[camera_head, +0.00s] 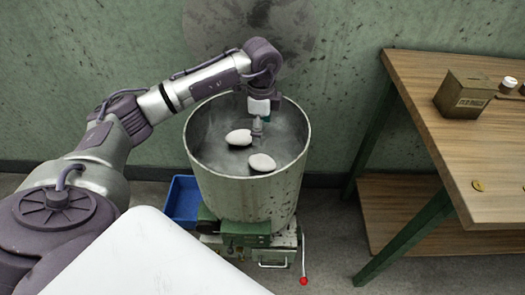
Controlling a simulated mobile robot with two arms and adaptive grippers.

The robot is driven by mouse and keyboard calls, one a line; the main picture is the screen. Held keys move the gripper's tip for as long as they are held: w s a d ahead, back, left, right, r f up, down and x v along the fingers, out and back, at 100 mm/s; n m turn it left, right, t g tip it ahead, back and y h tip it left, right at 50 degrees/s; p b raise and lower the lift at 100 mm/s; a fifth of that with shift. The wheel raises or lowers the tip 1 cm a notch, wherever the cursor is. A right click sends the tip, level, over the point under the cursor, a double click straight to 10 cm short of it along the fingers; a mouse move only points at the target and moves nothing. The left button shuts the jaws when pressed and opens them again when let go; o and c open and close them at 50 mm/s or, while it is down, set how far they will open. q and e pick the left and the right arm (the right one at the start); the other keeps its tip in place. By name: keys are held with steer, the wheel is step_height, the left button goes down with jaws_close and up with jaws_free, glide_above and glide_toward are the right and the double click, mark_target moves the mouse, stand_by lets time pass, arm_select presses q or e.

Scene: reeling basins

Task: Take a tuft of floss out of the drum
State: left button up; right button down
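A large grey metal drum (247,194) stands in the middle of the camera_head view, open at the top. Its inside looks hazy, as if with steam. Two white oval tufts of floss lie inside: one tuft (238,138) left of centre and one tuft (262,162) nearer the front. My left arm comes in from the left and reaches over the drum. My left gripper (257,132) points down inside the drum, close to the right end of the left tuft. Its fingers are small here, and I cannot tell if they are open or touch the tuft. My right gripper is out of view.
The drum sits on a green machine base (245,233) with a red-knobbed lever (303,281). A blue bin (183,200) stands at its left. A wooden table (440,130) at the right holds a cardboard box (463,94) and small items. A green wall is close behind.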

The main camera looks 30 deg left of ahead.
mark_target(262, 159)
arm_select(q)
step_height(262, 159, down, 8)
steer(key=shift+s+r+b, duration=0.1)
steer(key=shift+s+b, duration=0.05)
steer(key=shift+b, duration=0.45)
steer(key=shift+d+f+b, duration=0.1)
steer(key=shift+f+b, duration=0.4)
steer(key=shift+f, duration=2.4)
steer(key=c, duration=1.3)
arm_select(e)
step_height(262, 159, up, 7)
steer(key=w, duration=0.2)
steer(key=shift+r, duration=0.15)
arm_select(q)
steer(key=shift+r, duration=0.15)
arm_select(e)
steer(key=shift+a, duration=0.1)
